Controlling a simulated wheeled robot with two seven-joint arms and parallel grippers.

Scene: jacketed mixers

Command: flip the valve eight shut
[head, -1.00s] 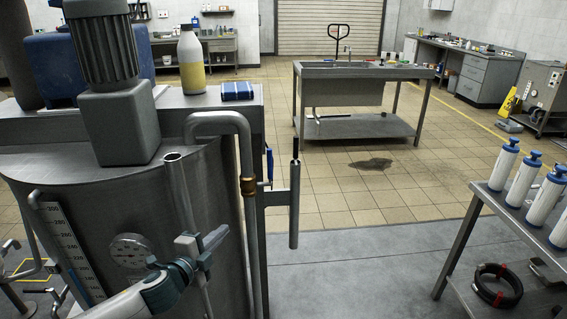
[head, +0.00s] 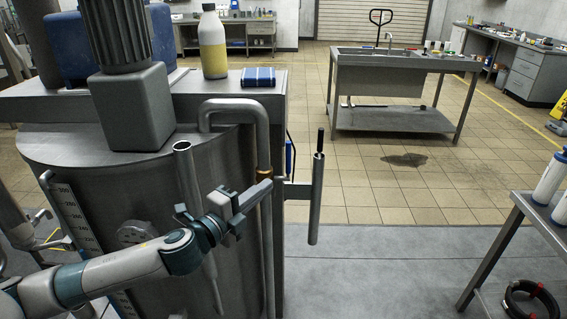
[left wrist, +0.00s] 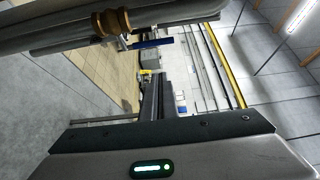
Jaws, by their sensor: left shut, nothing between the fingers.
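A valve with a brass body (head: 264,173) sits on the vertical grey pipe at the right front of the steel mixer. Its blue lever (head: 290,155) shows partly behind the pipe, pointing roughly along it. In the left wrist view the brass body (left wrist: 110,22) and blue lever (left wrist: 153,43) are at the upper left. No number on it is readable. My left gripper (head: 262,191) is shut and empty, just below the brass body in the picture; contact cannot be told. Its dark fingers show in the left wrist view (left wrist: 152,90), apart from the lever there. My right gripper is not in view.
The mixer tank (head: 95,165) with its grey motor (head: 130,105) fills the left. An upright grey tube (head: 316,200) stands right of the pipe.

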